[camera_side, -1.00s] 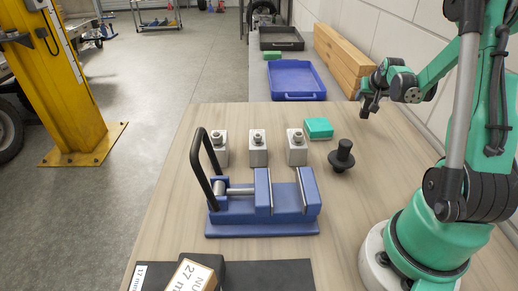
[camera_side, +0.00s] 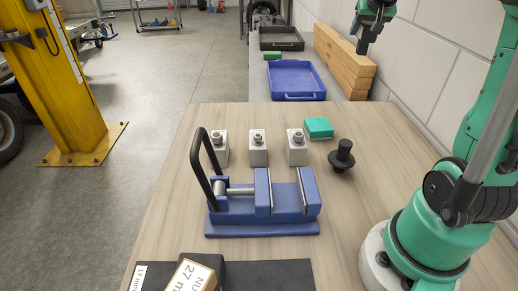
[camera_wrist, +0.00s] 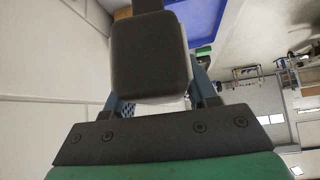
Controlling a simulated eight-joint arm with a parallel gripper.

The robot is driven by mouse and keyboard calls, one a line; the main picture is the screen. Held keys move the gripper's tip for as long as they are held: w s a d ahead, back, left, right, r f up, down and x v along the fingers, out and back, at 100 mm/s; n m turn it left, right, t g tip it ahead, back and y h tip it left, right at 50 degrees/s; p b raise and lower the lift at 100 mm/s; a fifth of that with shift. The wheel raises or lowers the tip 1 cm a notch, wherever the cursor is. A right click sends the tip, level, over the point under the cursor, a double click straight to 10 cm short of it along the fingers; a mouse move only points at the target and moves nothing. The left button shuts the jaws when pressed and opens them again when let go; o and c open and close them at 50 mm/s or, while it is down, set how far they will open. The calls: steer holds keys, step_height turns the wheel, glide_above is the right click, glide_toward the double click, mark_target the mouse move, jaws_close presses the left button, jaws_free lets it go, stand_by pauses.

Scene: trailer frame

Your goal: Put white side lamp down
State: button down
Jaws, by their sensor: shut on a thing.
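My gripper (camera_side: 366,36) is in the upper right of the side view, raised in front of the wall and seen against the wooden beams. In the wrist view my gripper (camera_wrist: 155,100) has its two blue-grey fingers on either side of a dark rounded block with a pale lower edge, the held thing (camera_wrist: 150,55). The gripper is shut on it. I take this for the white side lamp, but mostly its dark face shows.
A blue tray (camera_side: 295,95) and a dark tray (camera_side: 281,45) lie behind the workbench (camera_side: 370,210), beside wooden beams (camera_side: 345,62). On the bench are a blue vise (camera_side: 262,225), several metal blocks, a teal box (camera_side: 318,128) and a black knob (camera_side: 342,157).

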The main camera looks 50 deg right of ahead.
steer(key=w+a+n+t+y, duration=0.25)
steer(key=w+a+n, duration=0.35)
steer(key=w+a, duration=1.2)
steer(key=shift+y, duration=0.35)
steer(key=shift+s+a+f, duration=0.1)
steer(key=shift+a+f, duration=0.15)
steer(key=shift+f, duration=3.05)
steer(key=shift+s+a+f, duration=0.15)
steer(key=shift+a+f, duration=0.1)
steer(key=shift+f, duration=3.1)
steer(key=shift+s+a+f, duration=0.1)
steer(key=shift+a+f, duration=0.15)
steer(key=shift+f, duration=3.05)
steer(key=shift+f, duration=0.1)
steer(key=shift+c, duration=1.3)
jaws_free()
